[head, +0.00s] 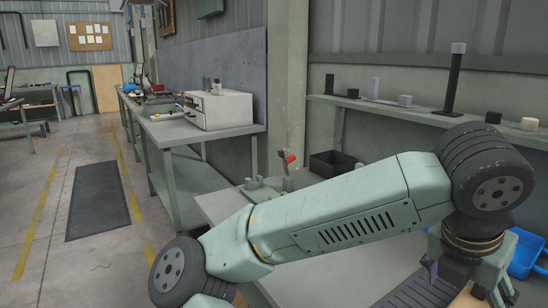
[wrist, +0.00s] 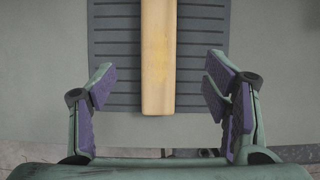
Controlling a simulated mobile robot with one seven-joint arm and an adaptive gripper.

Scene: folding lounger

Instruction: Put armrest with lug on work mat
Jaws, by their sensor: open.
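A long pale yellow wooden bar, which looks like the armrest (wrist: 158,60), lies lengthwise over a dark ribbed mat (wrist: 110,60) in the wrist view. Its near end reaches about the mat's near edge, and its far end is out of the picture. I cannot make out a lug on it. In the head view my gripper (head: 468,282) is low at the right, over part of the bar (head: 466,299) and the ribbed mat (head: 415,294).
A black bin (head: 332,163) and a green fixture with a red-tipped handle (head: 289,160) stand at the bench's back. A blue bin (head: 525,254) is right of my gripper. A shelf (head: 400,107) with several small parts runs along the wall. The bench left of the mat looks clear.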

